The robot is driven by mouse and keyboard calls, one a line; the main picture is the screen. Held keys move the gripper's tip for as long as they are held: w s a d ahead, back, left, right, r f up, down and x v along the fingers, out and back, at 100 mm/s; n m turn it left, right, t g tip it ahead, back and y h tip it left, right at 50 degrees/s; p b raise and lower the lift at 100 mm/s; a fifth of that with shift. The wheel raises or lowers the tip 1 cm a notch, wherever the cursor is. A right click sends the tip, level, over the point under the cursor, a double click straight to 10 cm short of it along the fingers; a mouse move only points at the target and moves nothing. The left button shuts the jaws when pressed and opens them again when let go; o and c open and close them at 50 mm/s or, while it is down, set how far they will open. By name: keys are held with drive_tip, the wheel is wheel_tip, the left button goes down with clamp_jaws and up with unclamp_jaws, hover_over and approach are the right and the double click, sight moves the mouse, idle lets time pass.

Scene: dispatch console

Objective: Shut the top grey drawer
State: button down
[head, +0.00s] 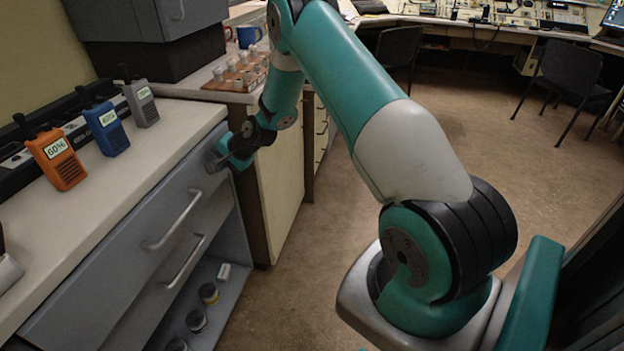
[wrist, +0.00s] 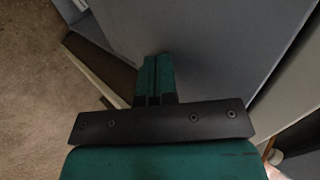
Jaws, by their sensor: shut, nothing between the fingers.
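The top grey drawer (head: 130,238) is in the grey cabinet under the pale counter, with a bar handle (head: 174,220) on its front. Its front looks close to flush under the counter edge; I cannot tell whether a small gap remains. My gripper (head: 213,162) is at the right end of this front, near its upper corner, with its fingers shut and empty. In the wrist view the shut fingers (wrist: 152,66) point at a plain grey panel (wrist: 205,45). I cannot tell whether they touch it. The contact spot is hidden.
A second handle (head: 184,262) is on the lower drawer, above an open shelf with several jars (head: 208,294). Orange (head: 56,158), blue (head: 105,127) and grey (head: 141,103) radios stand on the counter. A cream cabinet (head: 280,170) is close right of my gripper. Open floor lies farther right.

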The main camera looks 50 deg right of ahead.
idle(0.4)
drive_tip(key=s+d+r, duration=0.5)
drive_tip(key=s+r, duration=0.1)
drive_tip(key=s, duration=0.4)
wheel_tip(320, 180, down, 4)
drive_tip(key=s+t+y+b, duration=0.2)
drive_tip(key=t+b, duration=0.3)
drive_tip(key=b, duration=0.2)
drive_tip(key=r+p+x, duration=0.1)
drive_tip(key=x, duration=1.2)
drive_tip(key=shift+a+p, duration=0.3)
drive_tip(key=shift+a, duration=0.1)
